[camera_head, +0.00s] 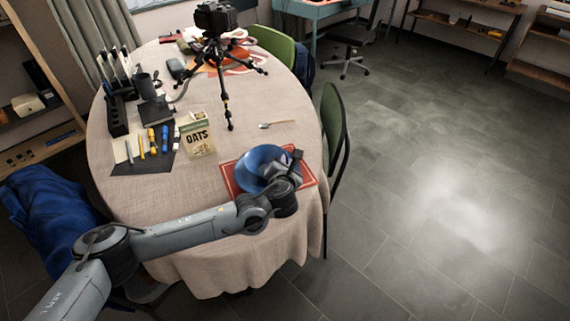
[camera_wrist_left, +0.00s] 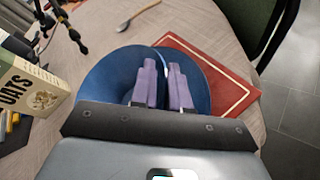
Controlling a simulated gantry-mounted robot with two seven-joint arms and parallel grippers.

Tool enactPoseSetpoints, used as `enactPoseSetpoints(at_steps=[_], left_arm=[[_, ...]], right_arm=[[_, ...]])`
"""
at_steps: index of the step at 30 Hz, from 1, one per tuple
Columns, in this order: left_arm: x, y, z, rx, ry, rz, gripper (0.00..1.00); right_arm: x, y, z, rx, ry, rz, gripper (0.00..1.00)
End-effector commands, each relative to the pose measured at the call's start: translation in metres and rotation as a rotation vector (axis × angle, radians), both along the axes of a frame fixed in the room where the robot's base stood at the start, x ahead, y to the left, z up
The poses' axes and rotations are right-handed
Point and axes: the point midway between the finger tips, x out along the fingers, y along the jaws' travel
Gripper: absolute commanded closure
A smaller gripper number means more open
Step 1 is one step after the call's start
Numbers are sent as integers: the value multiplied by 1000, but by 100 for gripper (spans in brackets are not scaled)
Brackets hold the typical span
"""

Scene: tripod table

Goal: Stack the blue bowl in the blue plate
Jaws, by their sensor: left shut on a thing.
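My left gripper (camera_head: 285,167) is at the right side of the blue dishes, near the table's front right edge. In the left wrist view its two purple fingers (camera_wrist_left: 163,72) point down, close together, shut on the rim of the blue bowl (camera_head: 258,160). A broad blue curve shows left of the fingers and another blue surface right of them. The blue plate is largely hidden; bowl and plate share one colour, so I cannot tell clearly where one ends or whether they touch. My right gripper is not in view.
A red mat (camera_head: 310,178) lies under the dishes. A spoon (camera_head: 277,123) lies behind it, and an oats box (camera_head: 197,135) stands to the left. Markers lie on a black sheet (camera_head: 128,165) further left. A camera tripod (camera_head: 228,105) stands at the back.

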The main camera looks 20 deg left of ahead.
Motion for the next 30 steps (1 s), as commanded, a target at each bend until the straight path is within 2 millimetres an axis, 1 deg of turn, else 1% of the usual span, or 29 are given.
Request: enactPoseSetpoints(at_steps=[3,9,10,14,22,26,30], left_arm=[[0,0,1,-1,-1,0,100],[0,0,-4,0,-2,0,100],[0,0,-4,0,-1,0,80],[0,0,-4,0,0,0,60],[0,0,-4,0,0,0,60],[0,0,2,-1,0,0,60],[-12,-4,9,2,-1,-3,60]], right_arm=[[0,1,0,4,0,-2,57],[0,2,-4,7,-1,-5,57],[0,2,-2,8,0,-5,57],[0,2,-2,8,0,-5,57],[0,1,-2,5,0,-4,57],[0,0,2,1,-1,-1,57],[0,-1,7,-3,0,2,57]])
